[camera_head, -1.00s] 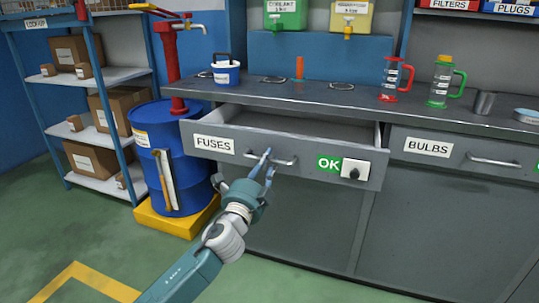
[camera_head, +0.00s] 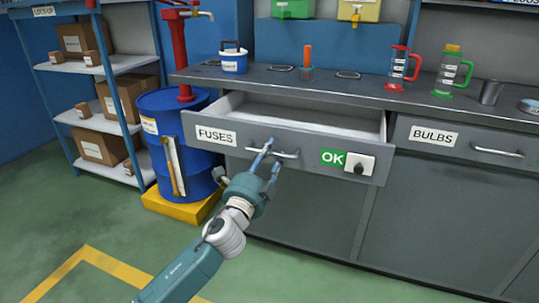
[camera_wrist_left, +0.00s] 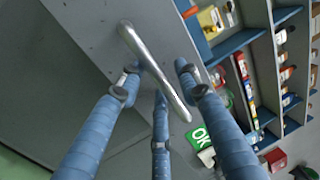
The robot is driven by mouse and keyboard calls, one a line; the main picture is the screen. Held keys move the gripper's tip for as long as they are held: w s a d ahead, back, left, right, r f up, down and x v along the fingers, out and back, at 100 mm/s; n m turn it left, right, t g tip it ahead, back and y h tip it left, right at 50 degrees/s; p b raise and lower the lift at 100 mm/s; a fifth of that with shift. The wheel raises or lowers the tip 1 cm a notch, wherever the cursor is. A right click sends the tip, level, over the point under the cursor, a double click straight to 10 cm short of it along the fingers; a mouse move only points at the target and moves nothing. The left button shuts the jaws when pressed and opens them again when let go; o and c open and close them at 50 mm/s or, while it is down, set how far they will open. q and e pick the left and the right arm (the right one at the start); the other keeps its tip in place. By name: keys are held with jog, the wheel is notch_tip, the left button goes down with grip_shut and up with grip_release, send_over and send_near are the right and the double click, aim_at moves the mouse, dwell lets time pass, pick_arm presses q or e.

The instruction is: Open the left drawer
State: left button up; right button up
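The left drawer (camera_head: 222,136), labelled FUSES, is pulled partly out of the grey cabinet and its empty pale interior shows from above. Its metal handle (camera_head: 287,154) is on the drawer front. In the left wrist view, the handle (camera_wrist_left: 150,62) runs between the blue fingers of the left gripper (camera_wrist_left: 158,84); the fingertips stand apart, and contact is not clear. My right gripper is not in view.
A green OK sign (camera_head: 332,157) and a dark knob panel (camera_head: 360,164) sit on the drawer front. The BULBS drawer (camera_head: 433,136) to the right is closed. A blue barrel (camera_head: 187,150) stands left of the cabinet. The green floor in front is clear.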

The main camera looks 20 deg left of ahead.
pick_arm(q)
jog(key=shift+s+f, duration=0.1)
jog(key=shift+s, duration=0.1)
jog(key=s+f, duration=0.2)
jog(key=s, duration=0.9)
jog(key=shift+s+a, duration=0.2)
jog(key=shift+s, duration=0.05)
jog(key=shift+f, duration=0.1)
